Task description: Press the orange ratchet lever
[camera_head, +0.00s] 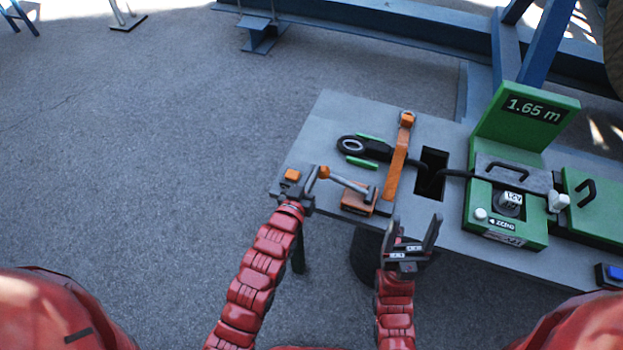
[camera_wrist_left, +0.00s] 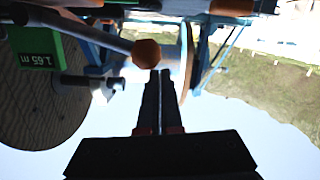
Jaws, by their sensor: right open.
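A ratchet unit with an orange base (camera_head: 355,202) sits on the grey bench. Its grey lever (camera_head: 348,183) slants up and left to an orange knob (camera_head: 323,171). In the left wrist view the orange knob (camera_wrist_left: 147,53) is just beyond my fingertips. My left gripper (camera_head: 312,178) is beside the knob, with its fingers together and nothing seen between them. The fingers show also in the left wrist view (camera_wrist_left: 160,75). Whether they touch the knob, I cannot tell. My right gripper (camera_head: 413,228) is open and empty over the bench's front edge.
A black cable end (camera_head: 360,147) lies behind. A green meter reading 1.65 m (camera_head: 530,112) is at right. A small orange block (camera_head: 292,175) is left.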

